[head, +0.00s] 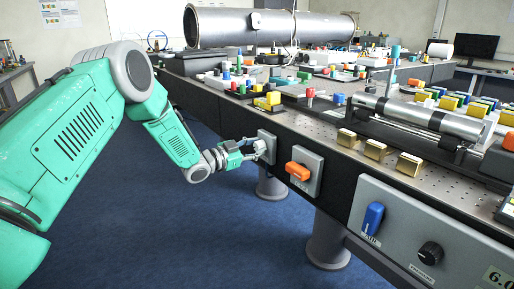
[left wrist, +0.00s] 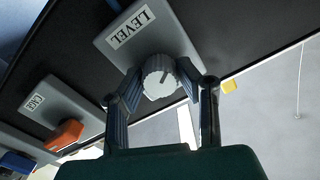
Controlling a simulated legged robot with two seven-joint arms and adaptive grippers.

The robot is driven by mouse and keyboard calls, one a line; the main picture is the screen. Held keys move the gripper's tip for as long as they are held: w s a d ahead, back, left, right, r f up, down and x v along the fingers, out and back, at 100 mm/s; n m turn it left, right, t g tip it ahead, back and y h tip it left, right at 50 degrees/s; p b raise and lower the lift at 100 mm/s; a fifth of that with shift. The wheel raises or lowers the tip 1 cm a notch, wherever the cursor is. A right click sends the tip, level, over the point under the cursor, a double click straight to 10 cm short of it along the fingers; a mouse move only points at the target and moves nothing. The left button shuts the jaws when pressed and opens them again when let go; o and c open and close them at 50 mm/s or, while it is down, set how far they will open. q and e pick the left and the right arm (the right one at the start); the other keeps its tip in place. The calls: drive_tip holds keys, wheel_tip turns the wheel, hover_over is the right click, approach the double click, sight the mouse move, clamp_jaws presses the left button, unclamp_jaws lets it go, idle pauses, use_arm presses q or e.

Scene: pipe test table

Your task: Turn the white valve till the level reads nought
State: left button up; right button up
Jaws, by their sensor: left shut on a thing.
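The white valve is a round ribbed knob with a dark pointer line (left wrist: 160,77), on a grey plate marked LEVEL (left wrist: 133,30) in the left wrist view. In the head view its plate (head: 267,146) is on the table's dark front side. My left gripper (head: 250,150) reaches it from the left, and its fingers (left wrist: 163,90) are shut on the knob from both sides. The pointer line slants toward the upper right in the wrist view. No scale marks can be made out around the knob. My right gripper is not in view.
An orange handle (head: 298,171) on its own plate is close to the right of the valve. Further right are a blue handle (head: 372,218) and a black knob (head: 430,253) on a grey panel. The table top (head: 330,118) is crowded. Open blue floor lies below my left arm.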

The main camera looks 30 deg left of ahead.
use_arm(q)
drive_tip(key=m, duration=0.4)
drive_tip(key=shift+f+m, duration=0.1)
drive_tip(key=shift+m, duration=0.2)
drive_tip(key=m, duration=0.4)
drive_tip(key=shift+s+f+m+b, duration=0.1)
drive_tip(key=shift+m+b, duration=0.2)
drive_tip(key=shift+b, duration=0.05)
drive_tip(key=shift+f, duration=0.1)
drive_tip(key=o, duration=1.1)
drive_tip(key=shift+s, duration=0.1)
drive_tip(key=v, duration=1.1)
drive_tip(key=shift+s+a, duration=0.3)
